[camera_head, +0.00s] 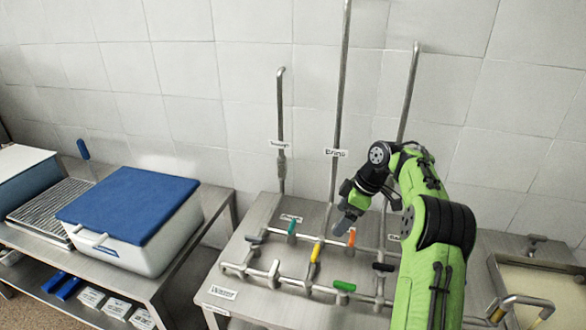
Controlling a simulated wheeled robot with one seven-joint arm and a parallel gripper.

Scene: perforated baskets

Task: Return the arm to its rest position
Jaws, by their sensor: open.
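My green and black arm rises from the lower right and bends over the steel table (225,289). My gripper (340,226) points down and to the left above the table, near the pipework's orange handle (351,237). The fingers look dark and small in this view, and nothing shows between them. My gripper appears apart from the handles, though the gap to the orange one is hard to judge.
Valve pipework with yellow (316,252), green (344,286) and teal (292,227) handles covers the table. Tall vertical pipes (340,100) stand behind. A blue-lidded white box (130,205) sits on the left bench. A basin (540,280) is at right.

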